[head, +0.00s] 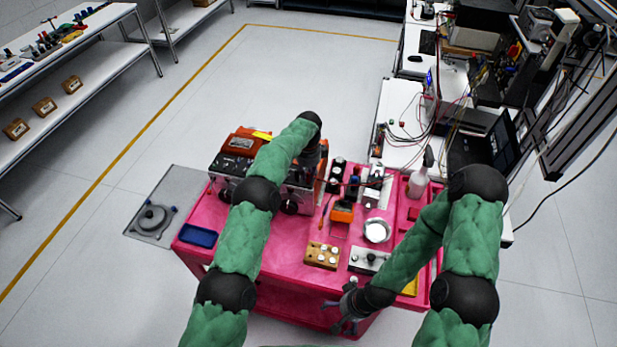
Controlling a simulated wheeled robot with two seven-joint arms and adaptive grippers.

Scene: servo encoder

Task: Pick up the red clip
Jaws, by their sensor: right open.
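I cannot make out a red clip for certain among the small items on the pink cart (290,250). An orange block-shaped item (342,212) sits near the cart's middle. My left gripper (312,158) is over the far part of the cart, pointing down beside the orange and grey machine (240,150). Its fingertips are too small and covered to read. My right gripper (346,308) is open and appears empty at the cart's near edge, lower than the cart top in the picture.
The cart holds a blue tray (199,236), a wooden block with white knobs (322,255), a round metal tin (377,231), a grey switch box (368,260) and a spray bottle (420,178). A cluttered white bench (405,155) stands behind right.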

